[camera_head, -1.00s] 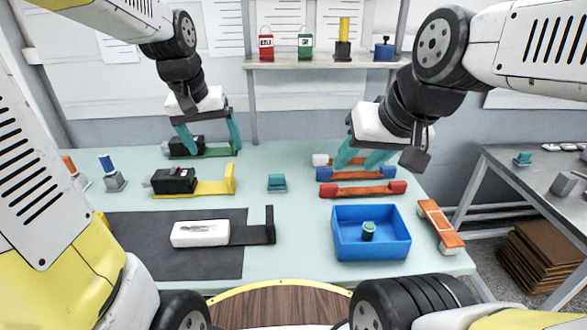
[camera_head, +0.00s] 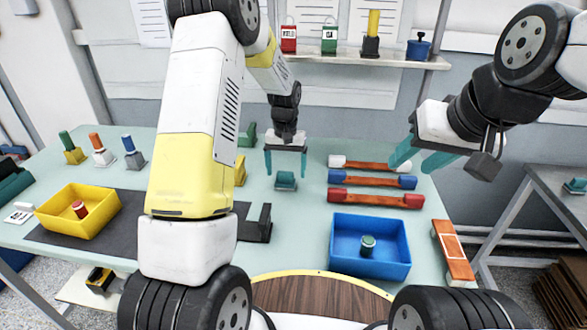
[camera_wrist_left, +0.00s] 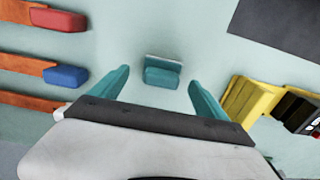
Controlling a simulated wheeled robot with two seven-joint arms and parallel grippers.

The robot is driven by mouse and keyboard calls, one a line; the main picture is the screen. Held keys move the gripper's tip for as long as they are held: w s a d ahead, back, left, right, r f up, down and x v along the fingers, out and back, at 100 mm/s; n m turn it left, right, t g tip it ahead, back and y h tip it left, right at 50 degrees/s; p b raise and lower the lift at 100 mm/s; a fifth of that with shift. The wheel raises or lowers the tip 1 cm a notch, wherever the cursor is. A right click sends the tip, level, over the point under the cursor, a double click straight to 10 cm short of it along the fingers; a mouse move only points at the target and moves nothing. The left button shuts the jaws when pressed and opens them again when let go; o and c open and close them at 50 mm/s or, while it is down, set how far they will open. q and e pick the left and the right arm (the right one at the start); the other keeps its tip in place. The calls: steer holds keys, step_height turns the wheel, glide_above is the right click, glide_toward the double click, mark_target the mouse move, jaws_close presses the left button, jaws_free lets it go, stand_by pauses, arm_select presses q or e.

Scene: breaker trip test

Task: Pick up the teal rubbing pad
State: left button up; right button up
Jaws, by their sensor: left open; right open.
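The teal rubbing pad (camera_head: 286,181) is a small teal block on the pale green table, near the middle. In the left wrist view the pad (camera_wrist_left: 162,76) lies ahead of the fingertips, between their lines, on a thin pale-edged base. My left gripper (camera_head: 286,172) is open, with teal fingers pointing down on either side of the pad, above or just behind it; I cannot tell the exact height. Its fingers also show in the left wrist view (camera_wrist_left: 158,82), with nothing between them. My right gripper (camera_head: 415,165) is open and empty, near the right ends of the orange-handled bars.
Three orange bars with white, blue (camera_head: 372,179) and red (camera_head: 376,199) ends lie right of the pad. A blue tray (camera_head: 345,265) holds a small green-topped item. A black bracket (camera_head: 262,228) stands left-front. A yellow tray (camera_head: 52,222) is far left. My left arm hides part of the table.

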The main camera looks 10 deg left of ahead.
mark_target(285, 172)
arm_select(q)
steer(key=shift+a+f, duration=0.15)
steer(key=shift+f, duration=1.8)
steer(key=c, duration=1.5)
step_height(285, 172, up, 10)
steer(key=shift+r, duration=0.1)
